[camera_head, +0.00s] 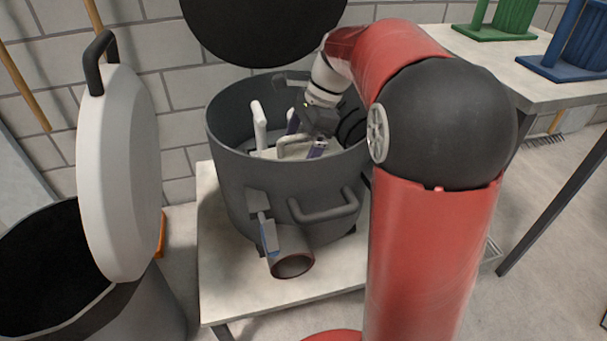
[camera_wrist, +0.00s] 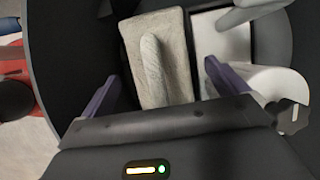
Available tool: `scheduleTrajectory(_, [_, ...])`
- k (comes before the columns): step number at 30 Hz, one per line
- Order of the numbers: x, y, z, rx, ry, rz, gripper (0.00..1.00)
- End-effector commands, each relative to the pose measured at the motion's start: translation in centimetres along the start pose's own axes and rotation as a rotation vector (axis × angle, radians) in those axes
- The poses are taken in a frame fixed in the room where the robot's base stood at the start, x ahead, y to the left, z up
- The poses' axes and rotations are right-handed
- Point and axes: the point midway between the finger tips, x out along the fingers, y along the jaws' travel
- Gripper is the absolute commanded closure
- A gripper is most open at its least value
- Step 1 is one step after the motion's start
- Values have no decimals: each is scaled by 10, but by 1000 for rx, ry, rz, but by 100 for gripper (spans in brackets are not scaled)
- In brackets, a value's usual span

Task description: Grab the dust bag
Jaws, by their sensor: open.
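A beige, cloth-like block with a raised handle, which looks like the dust bag (camera_wrist: 178,60), lies inside the dark grey drum (camera_head: 226,165). In the head view only its pale handle (camera_head: 290,141) shows clearly; the drum wall hides the rest. My gripper (camera_head: 306,136) reaches down into the drum. In the wrist view my gripper (camera_wrist: 160,82) is open, with one purple finger on each side of the block and its handle between them. I cannot tell whether either finger touches the block.
A white part (camera_wrist: 222,45) and a white curved piece (camera_wrist: 268,80) sit right of the block inside the drum. The drum stands on a pale table (camera_head: 222,290). A white lid (camera_head: 118,170) stands upright over a dark bin (camera_head: 155,310) at left. Another table (camera_head: 480,50) is at right.

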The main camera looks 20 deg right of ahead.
Motion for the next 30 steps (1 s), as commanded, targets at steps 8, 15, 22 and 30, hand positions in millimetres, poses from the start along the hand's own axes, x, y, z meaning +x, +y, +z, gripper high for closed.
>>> scheduleTrajectory(8, [0, 0, 0, 0, 0, -1, 10])
scheduleTrajectory(15, [0, 0, 0, 0, 0, -1, 41])
scheduleTrajectory(22, [0, 0, 0, 0, 0, 0, 71])
scheduleTrajectory(30, [-1, 0, 1, -1, 0, -3, 99])
